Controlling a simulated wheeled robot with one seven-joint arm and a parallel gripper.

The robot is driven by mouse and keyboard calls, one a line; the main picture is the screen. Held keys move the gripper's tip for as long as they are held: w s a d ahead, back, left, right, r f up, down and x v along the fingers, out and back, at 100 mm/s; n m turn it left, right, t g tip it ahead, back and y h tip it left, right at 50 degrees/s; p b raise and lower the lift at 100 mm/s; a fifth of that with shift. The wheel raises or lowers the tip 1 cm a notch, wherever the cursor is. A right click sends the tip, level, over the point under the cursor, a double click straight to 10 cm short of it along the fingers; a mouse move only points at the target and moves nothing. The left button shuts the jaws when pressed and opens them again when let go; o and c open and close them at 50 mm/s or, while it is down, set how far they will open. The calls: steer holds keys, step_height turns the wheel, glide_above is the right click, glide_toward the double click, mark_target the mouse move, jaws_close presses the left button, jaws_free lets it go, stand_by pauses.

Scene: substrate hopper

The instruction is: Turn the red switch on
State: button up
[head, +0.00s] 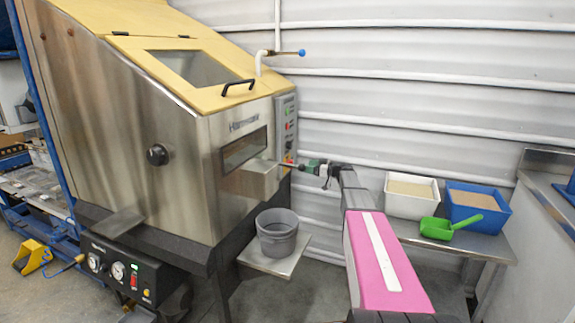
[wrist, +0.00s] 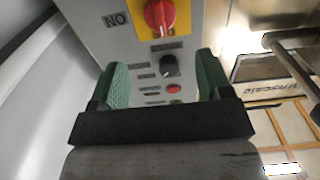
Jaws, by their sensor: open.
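The red switch (wrist: 159,16) is a rotary knob on a yellow plate at the top edge of the wrist view, partly cut off. Its handle points roughly up and down in that picture. A label reading "NO", likely an upside-down "ON", is left of it. In the head view the switch (head: 289,159) is small, low on the control panel (head: 287,118). My gripper (wrist: 162,62) has two green fingers, spread open with nothing between them. In the head view my gripper (head: 302,167) is close to the panel's lower end. Whether it touches the panel cannot be told.
A black knob (wrist: 170,65) and a red button (wrist: 174,89) are on the same panel. A metal box (head: 259,181) juts from the hopper beside my gripper. A grey bucket (head: 277,236) stands below. White (head: 398,207) and blue (head: 475,214) bins stand on a right-hand bench.

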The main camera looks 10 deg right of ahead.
steer(key=x, duration=1)
steer(key=shift+a, duration=0.2)
steer(key=c, duration=0.9)
